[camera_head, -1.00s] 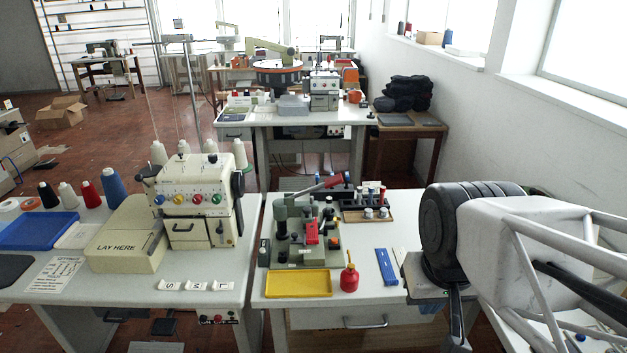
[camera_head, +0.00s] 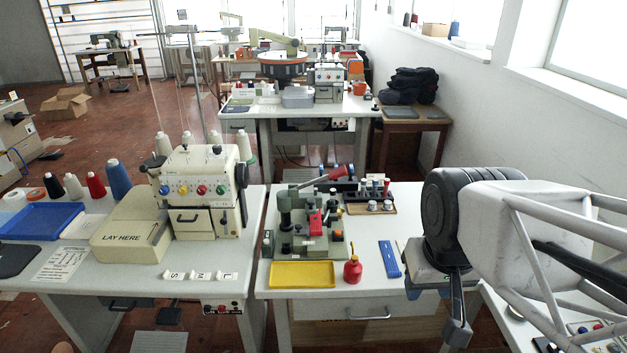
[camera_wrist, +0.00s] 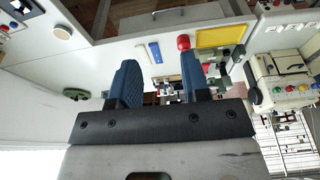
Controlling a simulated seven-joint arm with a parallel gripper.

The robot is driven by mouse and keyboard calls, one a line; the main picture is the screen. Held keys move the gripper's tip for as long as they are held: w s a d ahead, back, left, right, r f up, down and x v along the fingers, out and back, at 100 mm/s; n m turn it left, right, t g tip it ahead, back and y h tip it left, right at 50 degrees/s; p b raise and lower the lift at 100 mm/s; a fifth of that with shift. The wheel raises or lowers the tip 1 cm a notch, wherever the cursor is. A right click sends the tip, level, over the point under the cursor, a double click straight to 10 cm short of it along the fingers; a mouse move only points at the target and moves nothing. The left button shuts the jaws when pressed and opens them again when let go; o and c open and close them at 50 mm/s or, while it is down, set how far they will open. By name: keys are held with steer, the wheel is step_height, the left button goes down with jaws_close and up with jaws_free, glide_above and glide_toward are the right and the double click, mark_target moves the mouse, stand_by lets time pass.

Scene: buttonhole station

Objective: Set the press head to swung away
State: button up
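The press is a small grey-green bench device (camera_head: 309,240) on the middle table in the head view. In the wrist view, the press (camera_wrist: 219,67) is partly hidden behind a finger. My gripper (camera_wrist: 158,78) shows two blue fingers apart with nothing between them. It is well away from the press and touches nothing.
A yellow tray (camera_head: 302,275), a red oil can (camera_head: 353,270) and a blue strip (camera_head: 389,259) lie in front of and beside the press. A wooden rack of spools (camera_head: 371,206) stands behind right. A cream machine (camera_head: 200,192) stands left.

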steer(key=shift+o, duration=0.9)
steer(key=w+a+r+n+y, duration=0.1)
steer(key=w+a+n, duration=0.1)
steer(key=w, duration=1)
steer(key=shift+w+a+n, duration=0.15)
steer(key=shift+a+n, duration=0.15)
steer(key=shift+a, duration=0.2)
steer(key=n+y, duration=0.2)
steer(key=n, duration=0.4)
glide_toward(311, 200)
steer(key=f, duration=0.1)
steer(key=shift+f+t, duration=0.15)
steer(key=shift+t, duration=0.15)
steer(key=shift+a+f, duration=0.1)
steer(key=shift+f, duration=0.05)
steer(key=shift+x, duration=3.7)
jaws_close()
